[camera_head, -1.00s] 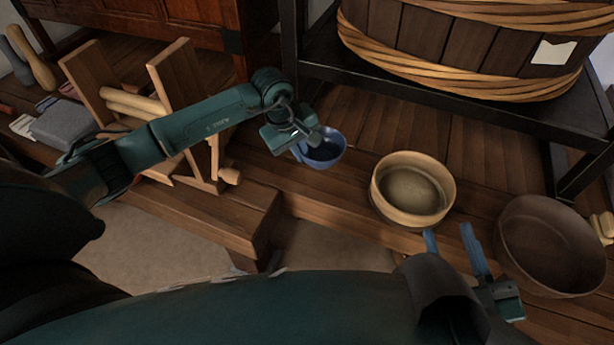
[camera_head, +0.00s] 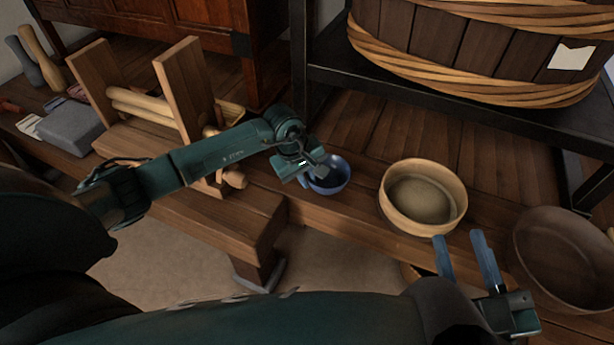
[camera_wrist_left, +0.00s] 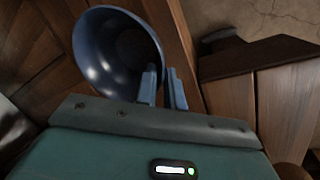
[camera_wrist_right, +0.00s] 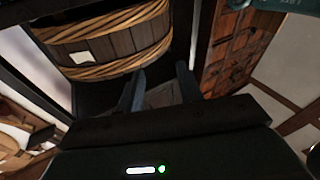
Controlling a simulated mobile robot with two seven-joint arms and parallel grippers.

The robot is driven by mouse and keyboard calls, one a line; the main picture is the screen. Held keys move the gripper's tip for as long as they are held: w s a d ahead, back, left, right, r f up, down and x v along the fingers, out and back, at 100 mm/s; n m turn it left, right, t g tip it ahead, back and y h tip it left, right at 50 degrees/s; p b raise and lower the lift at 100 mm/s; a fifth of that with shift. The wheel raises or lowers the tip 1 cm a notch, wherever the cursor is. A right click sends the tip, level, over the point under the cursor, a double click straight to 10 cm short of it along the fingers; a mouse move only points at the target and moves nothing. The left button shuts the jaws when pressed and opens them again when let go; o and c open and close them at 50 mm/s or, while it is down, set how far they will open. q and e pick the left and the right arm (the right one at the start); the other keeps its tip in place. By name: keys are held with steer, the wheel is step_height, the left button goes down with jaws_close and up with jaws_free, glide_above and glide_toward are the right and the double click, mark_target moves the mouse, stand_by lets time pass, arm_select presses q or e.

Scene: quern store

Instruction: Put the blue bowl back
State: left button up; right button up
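The blue bowl (camera_head: 336,178) is near the front edge of the plank bench, left of the wooden sieve. My left gripper (camera_head: 308,178) is at the bowl's left side. In the left wrist view its two fingers (camera_wrist_left: 163,88) straddle the rim of the bowl (camera_wrist_left: 112,55) with a narrow gap, closed on the wall. I cannot tell whether the bowl's base touches the planks. My right gripper (camera_head: 465,258) is open and empty, in front of the bench; its parted fingers also show in the right wrist view (camera_wrist_right: 160,88).
A round wooden sieve (camera_head: 425,214) and a brown bowl (camera_head: 562,262) stand to the right on the bench. A wooden stand with rollers (camera_head: 185,85) and a grey block (camera_head: 72,130) are left. A large bound tub (camera_head: 470,45) sits on a dark frame behind. Planks behind the bowl are clear.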

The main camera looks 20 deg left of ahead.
arm_select(q)
steer(key=o, duration=0.3)
arm_select(e)
steer(key=shift+r, duration=0.25)
